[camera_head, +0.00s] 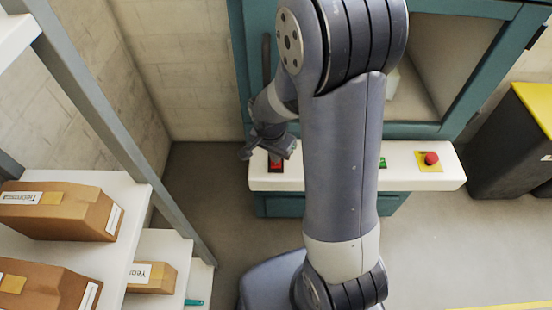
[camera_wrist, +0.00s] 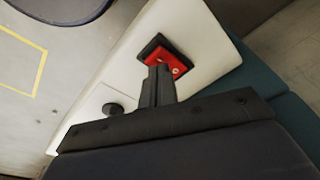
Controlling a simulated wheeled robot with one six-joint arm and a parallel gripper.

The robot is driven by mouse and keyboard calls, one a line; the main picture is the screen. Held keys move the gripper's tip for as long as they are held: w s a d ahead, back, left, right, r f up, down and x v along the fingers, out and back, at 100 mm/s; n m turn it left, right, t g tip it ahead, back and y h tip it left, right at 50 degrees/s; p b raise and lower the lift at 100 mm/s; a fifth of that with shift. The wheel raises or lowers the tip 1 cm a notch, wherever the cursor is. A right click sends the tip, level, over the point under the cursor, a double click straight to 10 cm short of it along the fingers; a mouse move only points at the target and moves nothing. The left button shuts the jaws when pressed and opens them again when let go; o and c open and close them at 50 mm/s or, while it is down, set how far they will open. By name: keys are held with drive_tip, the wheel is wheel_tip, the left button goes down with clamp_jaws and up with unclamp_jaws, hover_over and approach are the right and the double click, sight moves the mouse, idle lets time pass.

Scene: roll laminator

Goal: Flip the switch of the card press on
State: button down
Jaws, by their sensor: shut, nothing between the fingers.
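The card press, a teal machine (camera_head: 412,130), has a white control panel (camera_head: 405,180) along its front. A red switch in a black frame (camera_head: 275,164) sits near the panel's left end, partly below my gripper (camera_head: 270,150). In the wrist view the red switch (camera_wrist: 176,65) shows white marks on its face, and its near corner is hidden by the fingers. My gripper (camera_wrist: 160,72) is shut and empty, with its fingertips at the switch's edge in this view. I cannot tell whether they touch it.
The panel also has a green button (camera_head: 382,163) and a red emergency stop (camera_head: 431,158) on yellow. The wrist view shows a dark round knob (camera_wrist: 113,108). A shelf with cardboard boxes (camera_head: 60,208) stands left; a dark bin (camera_head: 505,150) stands right.

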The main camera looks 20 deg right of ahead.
sight(276, 165)
drive_tip(key=shift+f+b, duration=0.85)
drive_tip(key=shift+f, duration=0.1)
idle(0.5)
drive_tip(key=shift+r, duration=0.1)
drive_tip(key=shift+r+p, duration=2.55)
drive_tip(key=shift+r, duration=1)
drive_tip(key=shift+f, duration=0.1)
drive_tip(key=shift+f+b, duration=2.4)
drive_tip(key=shift+f, duration=1)
